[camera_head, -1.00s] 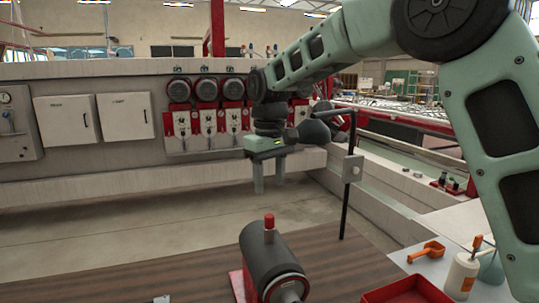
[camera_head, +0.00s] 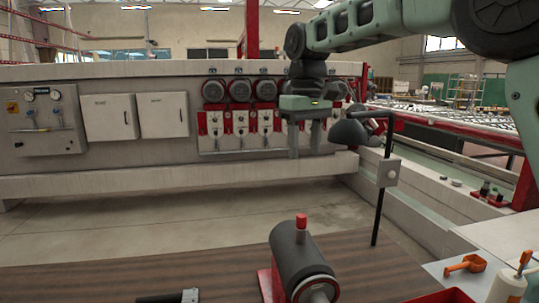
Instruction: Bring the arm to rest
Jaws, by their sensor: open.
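My green arm reaches in from the upper right of the head view. My gripper (camera_head: 304,138) hangs from its end with the fingers pointing down. The two fingers are apart, with nothing between them. It is in the air above and behind the dark grey cylindrical motor (camera_head: 301,259), clear of it, and shows in front of the red-and-white units on the machine wall.
A black post with a grey switch box (camera_head: 389,172) stands right of my gripper. The brown table (camera_head: 180,276) carries the motor and a dark tool (camera_head: 170,296). An orange scoop (camera_head: 466,264), a white bottle (camera_head: 509,286) and a red tray (camera_head: 440,297) are at lower right.

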